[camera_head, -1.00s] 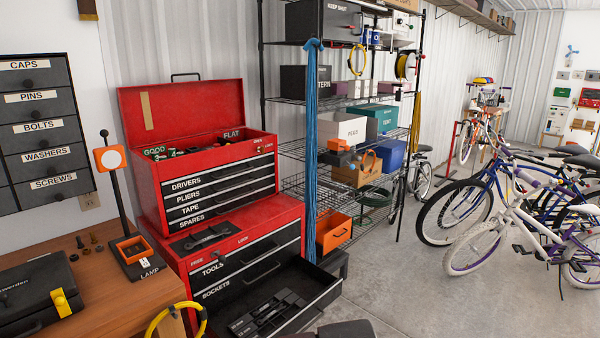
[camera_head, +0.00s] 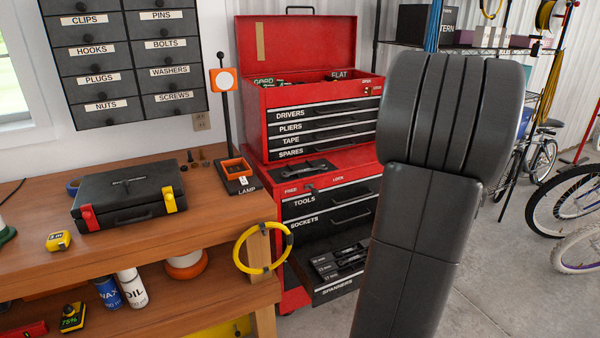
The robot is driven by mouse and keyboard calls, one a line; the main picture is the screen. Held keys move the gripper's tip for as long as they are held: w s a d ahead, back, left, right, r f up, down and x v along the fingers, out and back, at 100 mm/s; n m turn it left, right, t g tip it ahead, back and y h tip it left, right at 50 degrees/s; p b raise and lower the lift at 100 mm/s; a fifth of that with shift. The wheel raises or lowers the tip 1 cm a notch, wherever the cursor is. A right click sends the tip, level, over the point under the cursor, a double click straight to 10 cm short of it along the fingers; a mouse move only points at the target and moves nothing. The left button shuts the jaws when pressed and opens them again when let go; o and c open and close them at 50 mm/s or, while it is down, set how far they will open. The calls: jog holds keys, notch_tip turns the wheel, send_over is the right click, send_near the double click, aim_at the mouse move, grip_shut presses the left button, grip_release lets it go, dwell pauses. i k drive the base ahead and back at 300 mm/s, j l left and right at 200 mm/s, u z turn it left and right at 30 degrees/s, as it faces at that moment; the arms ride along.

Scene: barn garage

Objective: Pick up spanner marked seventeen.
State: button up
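The open bottom drawer (camera_head: 337,288) of the red tool chest carries the label SPANNERS. A dark rack (camera_head: 326,262) inside it has several slots with small white size labels, too small to read surely. Dark spanners (camera_head: 350,251) appear to lie in the rack, but I cannot tell which is marked seventeen. A further dark spanner-like tool (camera_head: 311,168) lies on the ledge of the lower chest. A large dark link of my arm stands in front of the chest and hides the drawer's right side. My gripper is not in view.
A wooden workbench (camera_head: 130,262) stands at left, with a black case (camera_head: 130,198) on top. A yellow ring (camera_head: 262,247) hangs at its right end, close to the drawer. Bicycles (camera_head: 575,215) stand at right. Some concrete floor (camera_head: 500,285) is clear right of my arm.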

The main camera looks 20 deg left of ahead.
aim_at(321, 166)
jog(key=i+u, duration=0.2)
jog(key=u, duration=0.2)
jog(key=i+u, duration=0.25)
jog(key=u, duration=0.15)
jog(key=i+u, duration=0.25)
jog(key=u, duration=0.15)
jog(key=i+l+u, duration=0.15)
jog(key=i+l, duration=0.55)
jog(key=i, duration=0.05)
